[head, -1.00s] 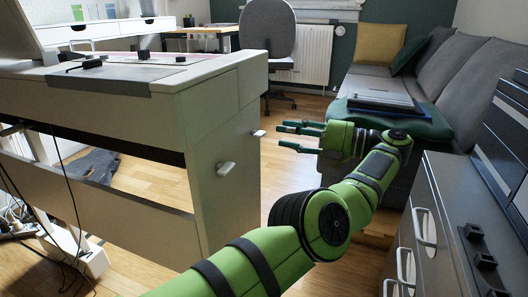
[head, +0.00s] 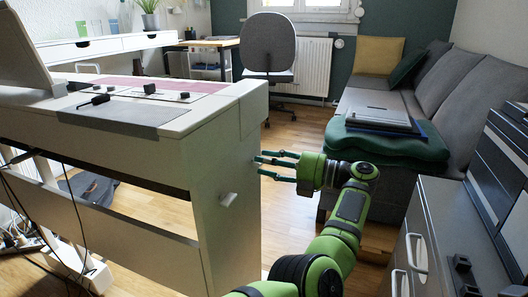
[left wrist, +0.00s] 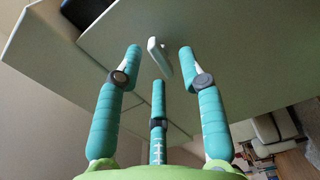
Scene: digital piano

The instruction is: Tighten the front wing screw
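A white wing screw (left wrist: 159,57) sticks out of the pale side panel of the piano (head: 223,165). In the left wrist view it stands between the spread fingertips of my left gripper, with visible gaps on both sides. My left gripper (head: 263,162) is open, its three green fingers pointing at the panel's far edge. In the head view the fingers are over that spot, and I cannot make out this screw there. A second white wing screw (head: 228,199) sits lower and nearer on the same panel, clear of the gripper. My right gripper is out of view.
A grey cabinet (head: 431,215) with white handles stands at the right. A grey sofa (head: 447,75) with a green cushion (head: 385,143) is behind my arm. An office chair (head: 269,47) stands at the back. Cables hang at the left.

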